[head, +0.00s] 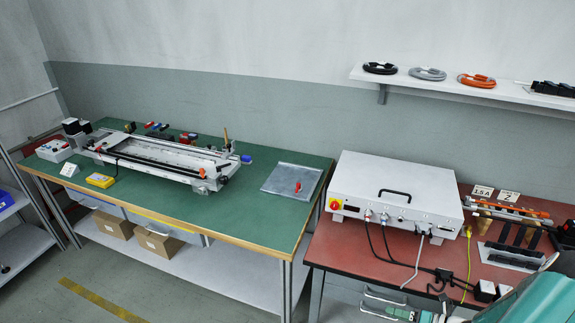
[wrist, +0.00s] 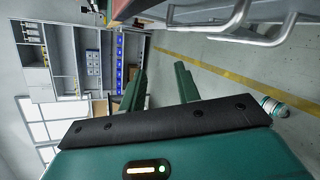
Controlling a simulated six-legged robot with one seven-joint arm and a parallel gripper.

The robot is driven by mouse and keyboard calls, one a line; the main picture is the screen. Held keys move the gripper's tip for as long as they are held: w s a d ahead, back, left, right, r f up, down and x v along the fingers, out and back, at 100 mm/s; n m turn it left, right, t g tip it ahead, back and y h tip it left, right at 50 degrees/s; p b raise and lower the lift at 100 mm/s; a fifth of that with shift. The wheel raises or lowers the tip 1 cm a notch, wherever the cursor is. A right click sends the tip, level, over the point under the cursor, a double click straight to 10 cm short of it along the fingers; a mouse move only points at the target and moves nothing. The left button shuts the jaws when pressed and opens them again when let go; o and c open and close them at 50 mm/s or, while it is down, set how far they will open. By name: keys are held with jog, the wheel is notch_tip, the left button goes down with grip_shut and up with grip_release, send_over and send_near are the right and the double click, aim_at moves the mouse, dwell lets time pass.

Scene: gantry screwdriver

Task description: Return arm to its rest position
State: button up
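My gripper (wrist: 163,78) shows in the wrist view with its two green fingers spread apart. Nothing is seen between them. Past the fingers are the floor and a far shelf unit, and the view is turned on its side. In the head view, part of my teal arm (head: 528,300) reaches in at the bottom right corner, in front of the red-topped bench (head: 335,250). My gripper's fingers cannot be made out in the head view.
A green bench (head: 235,220) at left bears a metal gantry frame (head: 150,152) and a grey plate (head: 285,178) with a small red item. A white cabled box (head: 395,190) stands on the red bench. In the wrist view, a bench with drawer handles (wrist: 245,20) is at top right.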

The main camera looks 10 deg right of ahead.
jog(key=w+a+r+n+g+h, duration=0.1)
jog(key=w+a+r+n+g, duration=0.1)
jog(key=a+r+n+g, duration=0.55)
jog(key=w+a+r+n+g+h, duration=0.2)
jog(key=a+r+n, duration=0.6)
jog(key=r+n, duration=0.65)
jog(key=s+a+r+n+t+h, duration=0.2)
jog(key=s+a+r+n, duration=0.3)
jog(key=r+n, duration=0.4)
jog(key=s+a+r+n+t+h, duration=0.2)
jog(key=s+a+r+n, duration=0.3)
jog(key=a+r+n, duration=0.3)
jog(key=shift+s+r+n+h, duration=0.3)
jog(key=shift+r+n+h, duration=0.3)
jog(key=shift+n+h, duration=0.25)
jog(key=shift+t, duration=0.25)
